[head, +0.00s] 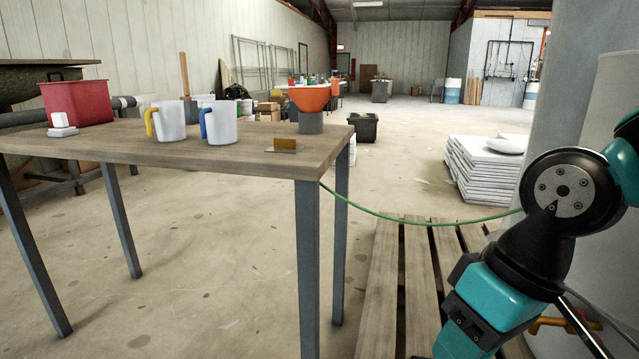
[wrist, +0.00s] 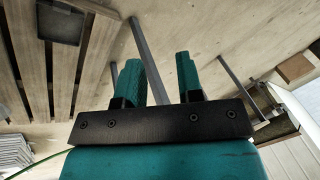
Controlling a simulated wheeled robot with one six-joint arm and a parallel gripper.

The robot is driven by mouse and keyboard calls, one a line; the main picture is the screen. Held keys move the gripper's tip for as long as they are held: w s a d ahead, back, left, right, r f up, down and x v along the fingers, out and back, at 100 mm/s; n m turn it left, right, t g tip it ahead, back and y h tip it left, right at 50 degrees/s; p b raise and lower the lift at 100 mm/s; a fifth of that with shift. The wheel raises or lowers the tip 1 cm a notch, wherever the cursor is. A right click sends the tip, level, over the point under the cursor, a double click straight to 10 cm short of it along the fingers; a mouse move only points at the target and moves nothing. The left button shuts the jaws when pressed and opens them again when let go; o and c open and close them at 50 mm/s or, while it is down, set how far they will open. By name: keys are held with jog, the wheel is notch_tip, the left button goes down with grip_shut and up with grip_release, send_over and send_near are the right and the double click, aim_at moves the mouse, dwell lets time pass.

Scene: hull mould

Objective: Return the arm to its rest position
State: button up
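My gripper (wrist: 158,78) shows in the wrist view as two teal fingers standing apart, with nothing between them. Behind the fingers the wrist view shows bare floor and a grey table leg (wrist: 150,55). In the head view my teal and black arm is folded at the right side, to the right of the wooden table and over the pallet area. My fingertips cannot be made out in the head view.
The wooden table (head: 240,152) holds a red bin (head: 78,103), a blue-handled jug (head: 221,124), a yellow-handled jug (head: 170,121) and an orange funnel (head: 310,98). A pallet (head: 383,290) lies right of it. A green line (head: 420,218) runs past the table toward my arm.

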jog(key=s+r+n, duration=0.1)
jog(key=s+r, duration=0.1)
jog(key=s, duration=0.4)
notch_tip(320, 180, up, 38)
jog(key=w+p, duration=0.1)
jog(key=p, duration=3.7)
